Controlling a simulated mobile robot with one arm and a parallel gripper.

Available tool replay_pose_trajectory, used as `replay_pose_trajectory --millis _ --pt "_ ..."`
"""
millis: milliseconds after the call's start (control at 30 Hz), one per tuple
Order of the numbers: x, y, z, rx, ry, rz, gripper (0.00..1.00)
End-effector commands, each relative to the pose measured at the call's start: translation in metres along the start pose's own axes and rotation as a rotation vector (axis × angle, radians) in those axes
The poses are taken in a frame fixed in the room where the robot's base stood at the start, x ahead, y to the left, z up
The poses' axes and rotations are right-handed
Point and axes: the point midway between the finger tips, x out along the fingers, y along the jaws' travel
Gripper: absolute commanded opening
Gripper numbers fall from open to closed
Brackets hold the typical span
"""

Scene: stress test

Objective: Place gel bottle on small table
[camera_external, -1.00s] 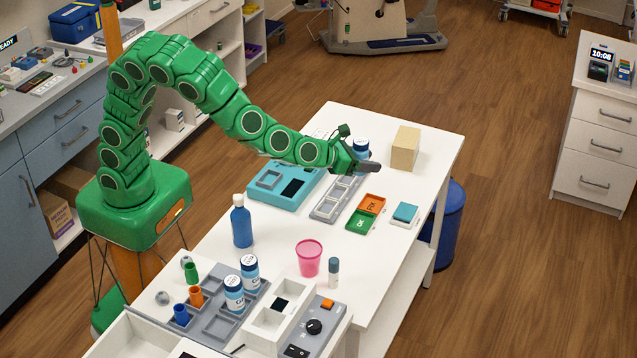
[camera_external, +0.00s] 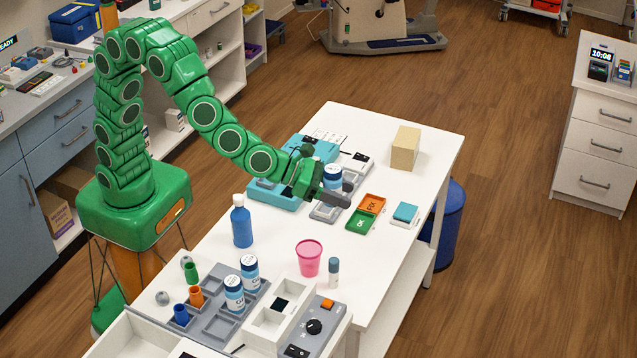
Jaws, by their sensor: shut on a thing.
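My gripper (camera_external: 334,192) is above the grey slotted tray at the far part of the white table (camera_external: 290,228). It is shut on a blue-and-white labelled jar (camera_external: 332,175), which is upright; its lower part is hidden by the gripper. A blue bottle with a pale cap (camera_external: 242,226) stands upright on the table, left of the pink cup and apart from my gripper. I cannot read any label to tell which is the gel bottle. No separate small table is clearly identifiable.
Near my gripper are a teal case (camera_external: 275,192), orange and green trays (camera_external: 367,212), a teal-topped block (camera_external: 405,212) and a tan block (camera_external: 405,148). A pink cup (camera_external: 309,258) and small vial (camera_external: 333,271) stand nearer. Two similar jars (camera_external: 235,296) stand on a grey rack.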

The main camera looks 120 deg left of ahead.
Motion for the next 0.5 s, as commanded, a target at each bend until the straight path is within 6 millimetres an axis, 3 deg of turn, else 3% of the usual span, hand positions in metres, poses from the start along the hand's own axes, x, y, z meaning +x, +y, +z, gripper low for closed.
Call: replay_pose_trajectory --millis 233,500 --pt "0.016 0.025 -0.026 -0.052 0.001 0.134 0.17" --pt "0.031 0.075 -0.08 -0.158 0.004 0.387 0.17"
